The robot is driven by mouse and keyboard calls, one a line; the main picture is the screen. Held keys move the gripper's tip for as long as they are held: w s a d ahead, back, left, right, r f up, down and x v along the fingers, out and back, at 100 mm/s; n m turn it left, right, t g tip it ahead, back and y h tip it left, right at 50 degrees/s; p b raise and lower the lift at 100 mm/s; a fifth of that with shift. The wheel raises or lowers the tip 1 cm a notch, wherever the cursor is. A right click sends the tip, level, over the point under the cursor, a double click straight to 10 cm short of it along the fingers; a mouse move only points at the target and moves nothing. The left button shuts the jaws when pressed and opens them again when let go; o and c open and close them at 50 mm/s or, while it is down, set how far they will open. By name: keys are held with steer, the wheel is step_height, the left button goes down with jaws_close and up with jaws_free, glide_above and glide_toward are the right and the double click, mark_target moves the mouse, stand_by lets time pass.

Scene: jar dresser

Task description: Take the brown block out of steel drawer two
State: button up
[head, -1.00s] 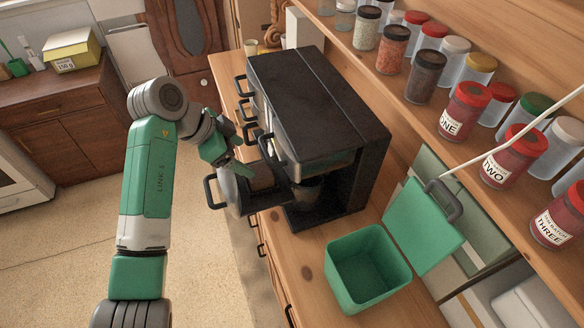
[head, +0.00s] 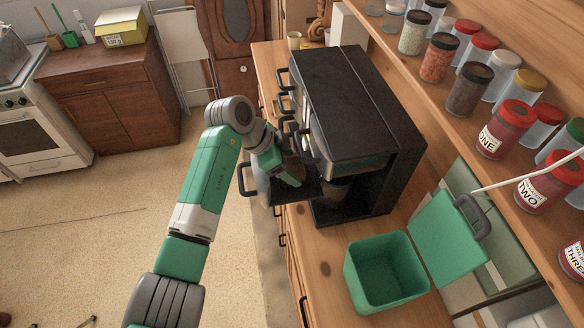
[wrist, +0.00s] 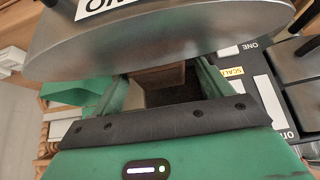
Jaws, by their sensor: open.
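A steel-fronted drawer (head: 261,183) stands pulled out of the black cabinet. In the wrist view its curved steel front (wrist: 150,45) carries a label, upside down and cut off, that seems to read TWO. The brown block (wrist: 165,74) shows in the wrist view just past that front, between my two green fingers. My gripper (wrist: 163,85) is open, with a finger on either side of the block. I cannot tell whether either finger touches it. In the head view my gripper (head: 288,174) reaches down into the open drawer, and the arm hides part of the drawer.
The black cabinet (head: 345,95) stands on the wooden counter, its other drawer handles close beside my wrist. A green open box (head: 388,302) with its lid raised stands at the front right. Jars with coloured lids (head: 505,130) line the shelf at right.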

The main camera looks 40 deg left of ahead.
mark_target(301, 167)
steer(key=c, duration=1.1)
steer(key=shift+r, duration=0.3)
steer(key=r, duration=0.1)
steer(key=r+b, duration=0.1)
steer(key=d, duration=0.1)
steer(key=shift+s+r, duration=0.25)
steer(key=shift+r, duration=0.15)
steer(key=s+d, duration=0.3)
steer(key=d, duration=0.1)
steer(key=s+d+b, duration=0.1)
steer(key=s+d, duration=0.2)
steer(key=d, duration=0.2)
steer(key=s+d+b, duration=0.1)
steer(key=s+d, duration=0.3)
steer(key=shift+d, duration=0.35)
